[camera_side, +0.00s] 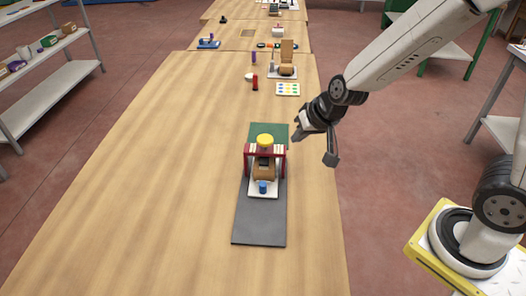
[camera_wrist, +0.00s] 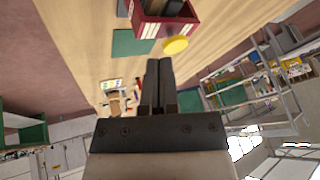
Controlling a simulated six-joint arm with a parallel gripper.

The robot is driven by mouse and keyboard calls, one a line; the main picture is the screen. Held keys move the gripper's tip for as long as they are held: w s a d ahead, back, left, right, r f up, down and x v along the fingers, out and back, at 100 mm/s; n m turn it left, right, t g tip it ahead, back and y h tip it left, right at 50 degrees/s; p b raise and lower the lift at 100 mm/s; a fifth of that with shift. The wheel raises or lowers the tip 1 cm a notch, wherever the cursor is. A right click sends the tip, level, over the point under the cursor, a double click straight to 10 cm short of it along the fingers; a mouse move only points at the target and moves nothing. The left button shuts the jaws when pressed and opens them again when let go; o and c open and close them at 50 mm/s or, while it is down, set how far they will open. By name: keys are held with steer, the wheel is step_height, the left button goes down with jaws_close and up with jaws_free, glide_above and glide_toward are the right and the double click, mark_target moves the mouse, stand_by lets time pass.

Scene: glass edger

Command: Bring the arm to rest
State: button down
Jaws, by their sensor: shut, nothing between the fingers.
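My arm reaches in from the upper right in the side view. My gripper (camera_side: 297,134) hangs in the air near the table's right edge, to the right of and above the glass edger (camera_side: 280,160). In the wrist view the two dark fingers of my gripper (camera_wrist: 159,66) lie together, shut with nothing between them. The edger has a red frame, a yellow round knob (camera_side: 265,141), a brown part inside, and a blue knob (camera_side: 263,187) at the front. The wrist view shows its red frame (camera_wrist: 180,27) and yellow knob beyond the fingertips. The gripper appears apart from it.
The edger stands on a dark grey mat (camera_side: 259,225) with a green mat (camera_side: 282,131) behind. Farther along the table (camera_side: 150,160) are a dotted card (camera_side: 288,89), a red item (camera_side: 255,83) and a wooden device (camera_side: 287,62). The table's left and front are clear.

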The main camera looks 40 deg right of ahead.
steer(key=s+d+f+n+g+h, duration=0.1)
steer(key=s+d+f+n+g, duration=0.1)
steer(key=s, duration=0.8)
steer(key=shift+d+n+g, duration=0.8)
steer(key=shift+d+n, duration=0.2)
